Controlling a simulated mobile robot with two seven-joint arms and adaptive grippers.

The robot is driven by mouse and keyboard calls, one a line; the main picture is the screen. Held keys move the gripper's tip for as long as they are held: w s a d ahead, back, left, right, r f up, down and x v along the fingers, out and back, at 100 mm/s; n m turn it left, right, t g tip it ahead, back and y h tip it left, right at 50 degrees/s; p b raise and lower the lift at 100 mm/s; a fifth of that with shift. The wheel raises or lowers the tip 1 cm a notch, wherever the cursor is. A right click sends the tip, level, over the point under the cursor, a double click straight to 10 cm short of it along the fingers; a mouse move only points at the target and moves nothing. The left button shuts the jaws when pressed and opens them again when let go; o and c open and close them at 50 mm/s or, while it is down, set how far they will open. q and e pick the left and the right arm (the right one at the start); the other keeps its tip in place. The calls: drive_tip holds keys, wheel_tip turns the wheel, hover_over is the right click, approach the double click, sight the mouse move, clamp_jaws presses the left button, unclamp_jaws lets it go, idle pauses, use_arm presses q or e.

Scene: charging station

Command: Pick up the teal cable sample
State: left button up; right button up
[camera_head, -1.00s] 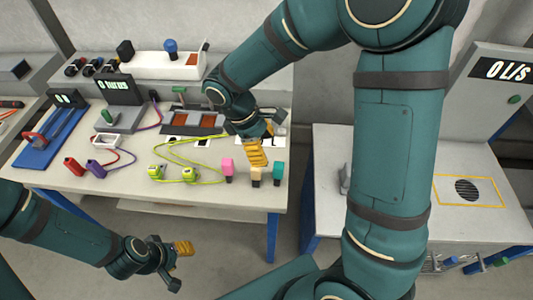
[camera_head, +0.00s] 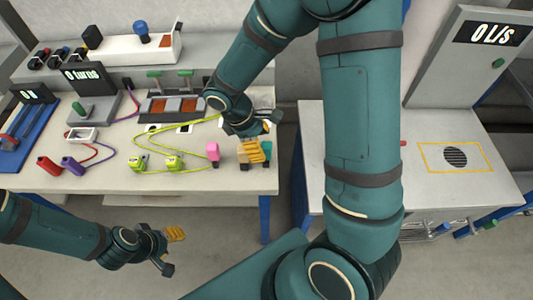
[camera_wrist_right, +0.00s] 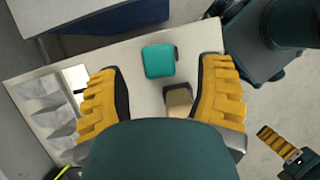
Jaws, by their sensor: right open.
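The teal cable sample (camera_wrist_right: 158,60) lies between and just past the fingertips of my right gripper (camera_wrist_right: 162,74) in the right wrist view, with clear gaps on both sides. In the head view the right gripper (camera_head: 254,151) is over the table's front right corner and partly hides the teal sample (camera_head: 267,147). The right gripper is open and empty. A beige sample (camera_wrist_right: 178,100) is also between its fingers, nearer the palm. A pink sample (camera_head: 212,151) stands to the left. My left gripper (camera_head: 170,250) is open and empty, in front of the table.
Two yellow-green connectors (camera_head: 172,163) with a looping cable lie left of the pink sample. Red (camera_head: 48,165) and purple (camera_head: 72,166) connectors lie farther left. A second table (camera_head: 440,190) stands right, across a gap.

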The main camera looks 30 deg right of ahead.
sight(266, 152)
drive_tip(key=b+x, duration=0.1)
drive_tip(key=x, duration=0.3)
drive_tip(key=shift+f, duration=0.2)
clamp_jaws()
